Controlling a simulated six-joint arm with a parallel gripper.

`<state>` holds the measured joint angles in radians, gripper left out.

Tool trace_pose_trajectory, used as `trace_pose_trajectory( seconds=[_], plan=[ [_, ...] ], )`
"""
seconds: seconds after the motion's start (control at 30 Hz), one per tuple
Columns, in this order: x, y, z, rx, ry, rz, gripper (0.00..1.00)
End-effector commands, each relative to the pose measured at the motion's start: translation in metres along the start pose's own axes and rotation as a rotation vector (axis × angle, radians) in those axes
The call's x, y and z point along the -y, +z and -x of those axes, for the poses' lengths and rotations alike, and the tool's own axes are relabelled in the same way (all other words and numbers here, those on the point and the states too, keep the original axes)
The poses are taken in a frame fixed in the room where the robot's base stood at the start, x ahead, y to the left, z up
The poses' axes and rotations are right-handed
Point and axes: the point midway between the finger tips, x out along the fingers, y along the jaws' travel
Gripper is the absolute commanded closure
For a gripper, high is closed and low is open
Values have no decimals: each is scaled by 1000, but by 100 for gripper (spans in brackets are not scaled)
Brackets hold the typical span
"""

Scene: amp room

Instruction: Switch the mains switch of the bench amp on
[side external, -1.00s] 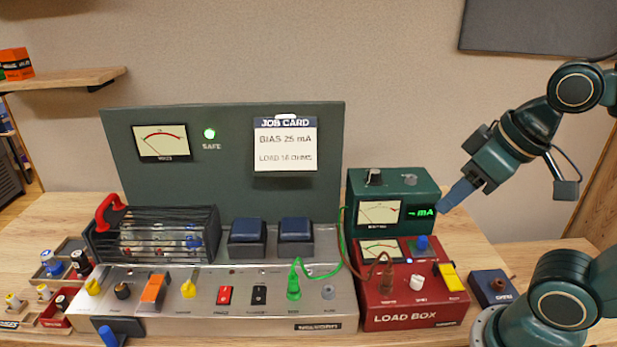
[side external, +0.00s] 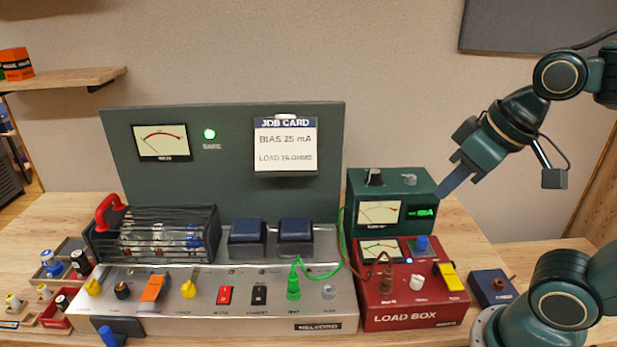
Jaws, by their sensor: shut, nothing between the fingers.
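The bench amp is a silver chassis (side external: 180,317) across the front of the bench. My gripper (side external: 440,194) has blue fingers, shut and empty. It hangs in the air at the green meter box's upper right corner in the picture, well right of and above the amp's switches.
A red load box (side external: 400,312) and the green meter box (side external: 417,182) stand right of the amp. A green cable (side external: 318,275) runs from the amp's green plug. An orange lever (side external: 154,287) and yellow knobs (side external: 188,289) stick up left of the rockers. A caged tube section (side external: 150,235) stands behind.

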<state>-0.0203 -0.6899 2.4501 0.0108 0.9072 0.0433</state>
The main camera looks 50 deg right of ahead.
Motion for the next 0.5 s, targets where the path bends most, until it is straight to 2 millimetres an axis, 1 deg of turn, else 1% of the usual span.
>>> trace_pose_trajectory(
  seconds=[0.23,0.5],
  plan=[
    [8,-34,-3,40,-3,-62,100],
    [21,-76,-13,86,2,-146,100]
  ],
)
